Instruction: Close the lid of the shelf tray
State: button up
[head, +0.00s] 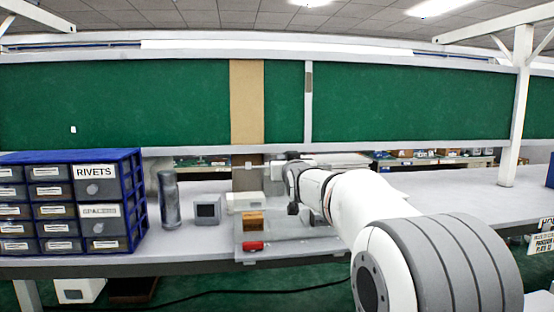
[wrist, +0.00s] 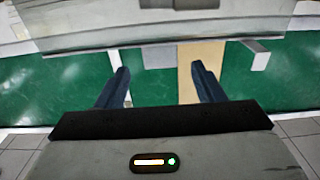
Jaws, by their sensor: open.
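The shelf tray (head: 290,248) appears as a low, grey, see-through shape on the bench, left of my arm in the head view. An orange-brown block (head: 253,221) and a red piece (head: 253,245) show at its left side. My gripper (head: 292,208) is above the tray's back part, small and partly hidden by my own arm. In the wrist view my gripper (wrist: 162,88) is open, with nothing between its two dark fingers. A pale grey panel (wrist: 100,38) crosses the top there, beyond the fingertips; it may be the lid. I cannot tell the lid's angle or any contact.
A blue drawer cabinet (head: 135,195) stands at the left. Beside it are a dark grey canister (head: 169,200), a small grey box with a screen (head: 207,209) and a white box (head: 245,202). The bench (head: 450,195) is clear on the right. A green board (head: 400,105) stands behind.

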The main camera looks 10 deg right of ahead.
aim_at(282, 157)
jog(key=w+p, duration=0.3)
jog(key=w, duration=0.4)
jog(key=shift+w, duration=0.3)
jog(key=shift+s, duration=0.1)
grip_shut()
dwell(0.3)
